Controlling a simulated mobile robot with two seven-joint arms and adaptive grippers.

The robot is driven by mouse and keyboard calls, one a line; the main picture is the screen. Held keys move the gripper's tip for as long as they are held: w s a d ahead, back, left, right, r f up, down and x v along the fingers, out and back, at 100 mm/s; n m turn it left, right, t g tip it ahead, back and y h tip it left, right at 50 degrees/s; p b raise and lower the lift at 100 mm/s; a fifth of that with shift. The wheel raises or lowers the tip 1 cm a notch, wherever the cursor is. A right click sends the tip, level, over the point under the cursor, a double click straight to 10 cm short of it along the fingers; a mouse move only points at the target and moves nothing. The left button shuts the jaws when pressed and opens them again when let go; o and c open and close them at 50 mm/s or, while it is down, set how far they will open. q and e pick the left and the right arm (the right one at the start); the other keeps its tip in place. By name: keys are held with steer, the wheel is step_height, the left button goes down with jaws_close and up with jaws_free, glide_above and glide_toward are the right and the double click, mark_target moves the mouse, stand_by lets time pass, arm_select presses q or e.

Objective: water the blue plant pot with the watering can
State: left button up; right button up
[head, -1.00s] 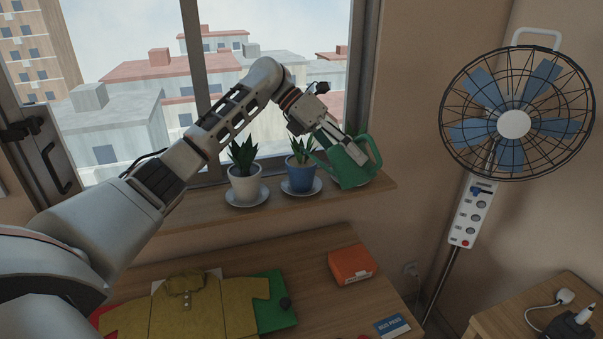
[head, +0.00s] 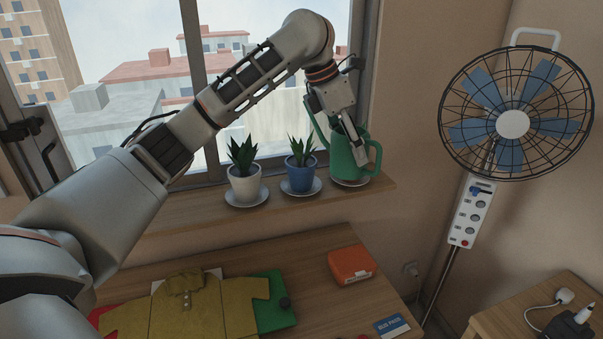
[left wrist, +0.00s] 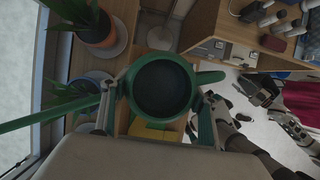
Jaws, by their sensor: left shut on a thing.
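My left gripper (head: 360,155) is shut on the green watering can (head: 343,152), one finger on each side of its body in the left wrist view. The can (left wrist: 163,88) is nearly upright at the right end of the sill, its spout towards the left. The blue plant pot (head: 299,178) stands on a saucer just left of the can, with a spiky green plant. The spout tip is not over this plant. I see no water. My right gripper is not seen.
A white pot (head: 245,187) with a plant stands left of the blue one. A terracotta pot (left wrist: 100,32) shows near the can in the left wrist view. The window is behind the sill (head: 215,219). A fan (head: 514,124) stands at right.

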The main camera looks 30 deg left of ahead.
arm_select(q)
steer(key=shift+a, duration=0.15)
steer(key=shift+r, duration=0.1)
steer(key=shift+r, duration=2.95)
